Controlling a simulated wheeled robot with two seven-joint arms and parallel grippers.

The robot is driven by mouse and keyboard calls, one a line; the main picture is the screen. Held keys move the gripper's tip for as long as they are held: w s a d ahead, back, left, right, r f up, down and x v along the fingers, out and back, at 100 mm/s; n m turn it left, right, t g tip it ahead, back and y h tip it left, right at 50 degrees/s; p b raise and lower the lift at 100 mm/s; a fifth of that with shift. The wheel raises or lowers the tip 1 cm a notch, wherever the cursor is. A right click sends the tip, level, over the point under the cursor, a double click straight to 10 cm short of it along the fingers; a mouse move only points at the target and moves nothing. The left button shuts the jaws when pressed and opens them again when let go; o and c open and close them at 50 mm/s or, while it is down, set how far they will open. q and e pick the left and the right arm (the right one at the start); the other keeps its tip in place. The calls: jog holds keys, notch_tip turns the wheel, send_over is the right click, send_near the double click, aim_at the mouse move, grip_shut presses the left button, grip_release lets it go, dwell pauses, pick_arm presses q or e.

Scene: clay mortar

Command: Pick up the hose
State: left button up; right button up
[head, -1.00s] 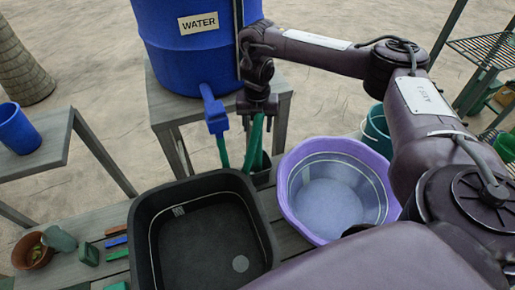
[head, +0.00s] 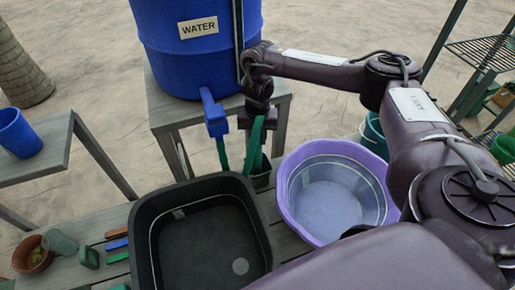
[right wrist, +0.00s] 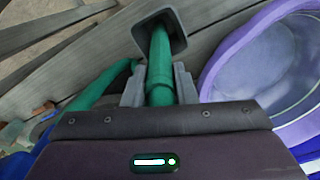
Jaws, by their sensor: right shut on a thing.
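The green hose (head: 254,146) hangs just right of the blue water barrel's spigot (head: 214,112). One stretch of it hangs from the spigot, and another passes down into a small dark square holder (head: 261,176). My right gripper (head: 257,118) is at the hose's upper part, above the holder. In the right wrist view the right gripper (right wrist: 160,88) has its two grey fingers on both sides of the green hose (right wrist: 160,60), shut on it. The hose's end sits within the square holder (right wrist: 160,33) in that view. My left gripper is not in view.
A black basin (head: 160,262) and a purple tub (head: 285,205) stand on the slatted bench on either side of the holder. The blue barrel (head: 195,50) stands behind on a stool. A blue cup (head: 19,133) is on the left table. A terracotta pot (head: 32,256) is at the lower left.

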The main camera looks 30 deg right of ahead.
jog(key=shift+r, duration=0.1)
jog(key=shift+w+r, duration=0.1)
jog(key=shift+r, duration=0.4)
notch_tip(320, 180, up, 29)
jog(key=p, duration=0.9)
jog(key=shift+f, duration=0.1)
dwell(0.7)
